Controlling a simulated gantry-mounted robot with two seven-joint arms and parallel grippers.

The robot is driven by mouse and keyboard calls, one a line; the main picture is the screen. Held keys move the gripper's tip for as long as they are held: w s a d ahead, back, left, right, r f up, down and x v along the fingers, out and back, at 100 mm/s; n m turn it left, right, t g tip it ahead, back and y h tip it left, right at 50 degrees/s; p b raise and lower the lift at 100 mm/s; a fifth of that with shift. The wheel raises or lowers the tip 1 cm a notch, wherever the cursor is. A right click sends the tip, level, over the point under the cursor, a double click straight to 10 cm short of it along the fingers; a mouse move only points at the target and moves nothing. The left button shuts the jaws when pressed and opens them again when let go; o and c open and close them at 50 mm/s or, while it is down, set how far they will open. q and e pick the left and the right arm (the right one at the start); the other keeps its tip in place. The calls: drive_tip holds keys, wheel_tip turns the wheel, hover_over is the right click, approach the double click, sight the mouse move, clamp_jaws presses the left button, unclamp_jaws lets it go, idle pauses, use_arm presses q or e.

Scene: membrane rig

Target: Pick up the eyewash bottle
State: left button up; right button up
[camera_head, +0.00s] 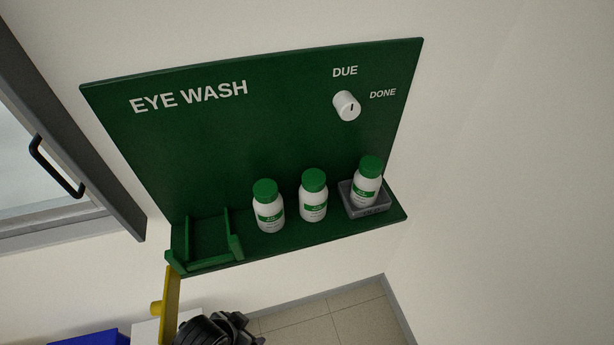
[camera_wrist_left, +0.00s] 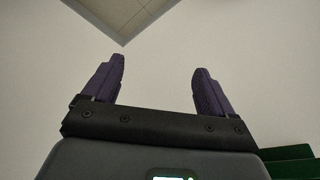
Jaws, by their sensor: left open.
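Three white eyewash bottles with green caps and green labels stand on the green shelf (camera_head: 290,244) in the head view. The left bottle (camera_head: 269,215) and the middle bottle (camera_head: 313,204) stand directly on the shelf. The right bottle (camera_head: 365,190) stands on a grey block (camera_head: 380,207) and looks slightly tilted. My left gripper (camera_wrist_left: 160,78) is open in the left wrist view, its two purple fingers apart with only plain wall between them. No bottle shows in that view. My right gripper is not in view.
The green "EYE WASH" board (camera_head: 230,140) carries a white knob (camera_head: 346,106) by "DUE" and "DONE". An empty green holder (camera_head: 208,240) is at the shelf's left end. A yellow post (camera_head: 170,300) stands below it. A window frame with a black handle (camera_head: 55,168) is at left.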

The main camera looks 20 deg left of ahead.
use_arm(q)
drive_tip(key=w+d+r+m+t+h+p, duration=0.1)
drive_tip(key=w+d+r+m+p, duration=0.15)
drive_tip(key=r+p, duration=0.6)
drive_tip(key=w+d+r+m+t+p, duration=0.1)
drive_tip(key=w+d+r+m+p, duration=0.15)
drive_tip(key=r+p, duration=0.6)
drive_tip(key=w+d+r+m+t+b, duration=0.1)
drive_tip(key=w+d+r+m+b, duration=0.2)
drive_tip(key=w+d+r+m, duration=0.2)
drive_tip(key=m+t+y, duration=0.3)
drive_tip(key=m+t, duration=0.3)
drive_tip(key=m, duration=1.7)
approach(310, 187)
drive_tip(key=x, duration=0.3)
drive_tip(key=shift+b+x, duration=1.05)
drive_tip(key=shift+b, duration=0.05)
drive_tip(key=shift+w+f, duration=0.15)
drive_tip(key=shift+w, duration=0.1)
drive_tip(key=shift+x, duration=0.95)
drive_tip(key=shift+p+x, duration=0.35)
drive_tip(key=shift+x, duration=1.65)
drive_tip(key=shift+w+a+f, duration=0.1)
drive_tip(key=shift+w+f, duration=0.1)
drive_tip(key=shift+w, duration=0.4)
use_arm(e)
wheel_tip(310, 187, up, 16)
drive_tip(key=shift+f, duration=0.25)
